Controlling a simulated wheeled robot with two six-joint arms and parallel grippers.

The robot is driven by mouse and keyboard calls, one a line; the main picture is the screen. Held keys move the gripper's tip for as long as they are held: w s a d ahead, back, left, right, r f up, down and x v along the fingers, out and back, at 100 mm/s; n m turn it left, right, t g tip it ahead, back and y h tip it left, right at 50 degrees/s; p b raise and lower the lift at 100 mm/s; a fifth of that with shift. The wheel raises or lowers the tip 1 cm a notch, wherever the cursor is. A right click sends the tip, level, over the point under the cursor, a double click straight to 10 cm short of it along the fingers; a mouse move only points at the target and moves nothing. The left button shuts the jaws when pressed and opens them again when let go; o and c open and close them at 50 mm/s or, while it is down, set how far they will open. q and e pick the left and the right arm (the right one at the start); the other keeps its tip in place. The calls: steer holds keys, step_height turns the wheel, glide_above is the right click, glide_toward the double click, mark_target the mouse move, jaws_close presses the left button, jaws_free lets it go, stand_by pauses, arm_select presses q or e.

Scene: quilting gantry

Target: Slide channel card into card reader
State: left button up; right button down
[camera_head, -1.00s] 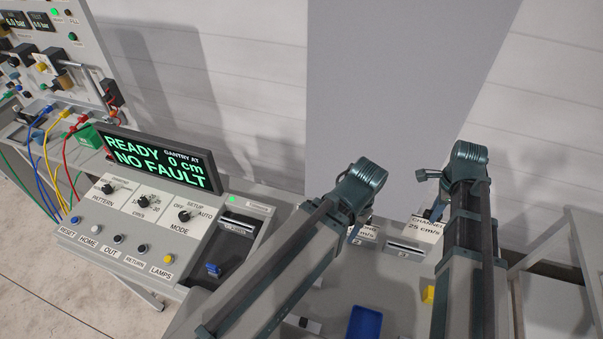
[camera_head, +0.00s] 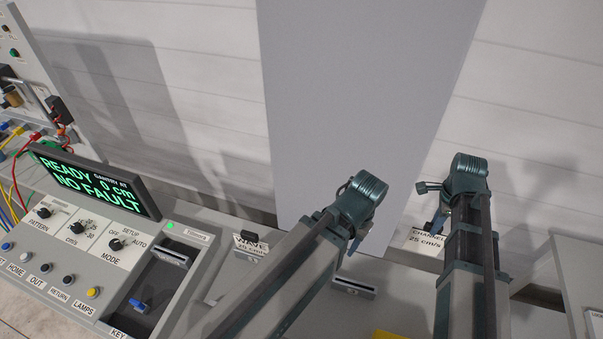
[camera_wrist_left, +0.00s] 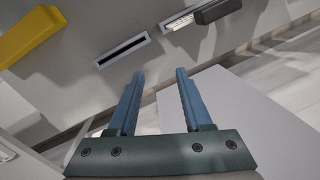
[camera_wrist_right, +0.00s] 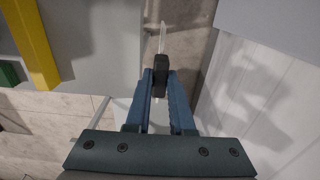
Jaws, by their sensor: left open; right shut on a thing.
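The channel card (camera_head: 424,242), a white card marked CHANNEL 25 cm/s, hangs below my right gripper (camera_head: 437,222). The right wrist view shows that gripper (camera_wrist_right: 160,78) shut on the card's black handle (camera_wrist_right: 160,66), with the thin card (camera_wrist_right: 162,36) almost edge-on beyond it. My left gripper (camera_head: 354,246) is at the middle of the head view; the left wrist view shows it (camera_wrist_left: 158,72) open and empty. The slotted unit that looks like the card reader (camera_head: 172,256) is on the left, under a green lamp, well apart from the held card.
A WAVE card (camera_head: 250,248) stands left of an empty slot (camera_head: 354,287). The console display (camera_head: 98,182) reads READY, 0 cm, NO FAULT. A blue key (camera_head: 140,305) sits in front of the reader. A yellow bar (camera_wrist_right: 36,45) shows in the right wrist view.

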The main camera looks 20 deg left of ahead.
mark_target(429, 236)
steer(key=f+b, duration=0.6)
steer(key=f, duration=0.1)
steer(key=shift+w+d, duration=0.15)
steer(key=shift+w, duration=0.05)
steer(key=shift+r, duration=0.15)
